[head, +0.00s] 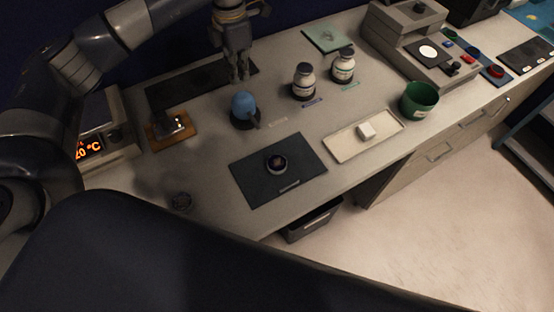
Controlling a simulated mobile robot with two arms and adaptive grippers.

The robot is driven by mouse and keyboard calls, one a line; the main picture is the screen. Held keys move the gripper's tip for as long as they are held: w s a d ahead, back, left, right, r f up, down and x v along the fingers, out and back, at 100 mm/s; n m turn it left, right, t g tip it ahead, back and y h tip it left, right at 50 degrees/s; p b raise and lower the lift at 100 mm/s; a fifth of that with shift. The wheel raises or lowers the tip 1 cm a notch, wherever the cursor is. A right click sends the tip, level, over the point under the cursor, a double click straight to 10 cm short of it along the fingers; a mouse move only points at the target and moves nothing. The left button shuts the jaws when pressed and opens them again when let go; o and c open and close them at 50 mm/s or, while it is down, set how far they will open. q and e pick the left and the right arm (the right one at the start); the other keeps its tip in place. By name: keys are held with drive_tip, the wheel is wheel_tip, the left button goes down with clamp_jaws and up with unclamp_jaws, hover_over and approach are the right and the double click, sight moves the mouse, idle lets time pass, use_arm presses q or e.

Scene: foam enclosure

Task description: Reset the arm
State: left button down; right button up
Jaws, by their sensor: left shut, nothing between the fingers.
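My left gripper (239,76) hangs pointing down over the back of the bench, near the right end of a dark flat mat (190,88). Its fingers are shut with nothing between them. My left arm comes in from the left and reaches across the top of the picture. Below the gripper, apart from it, a blue rounded object (243,104) sits in a dark holder. My right gripper is not in view.
A dark mat (254,187) holds a small round jar. A white tray (345,150), green cup (418,100), orange-based item (167,132) and heater display (89,147) are nearby.

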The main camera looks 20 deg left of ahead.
use_arm(q)
wheel_tip(320, 180, up, 2)
drive_tip(key=shift+r+p, duration=0.2)
drive_tip(key=shift+p, duration=0.2)
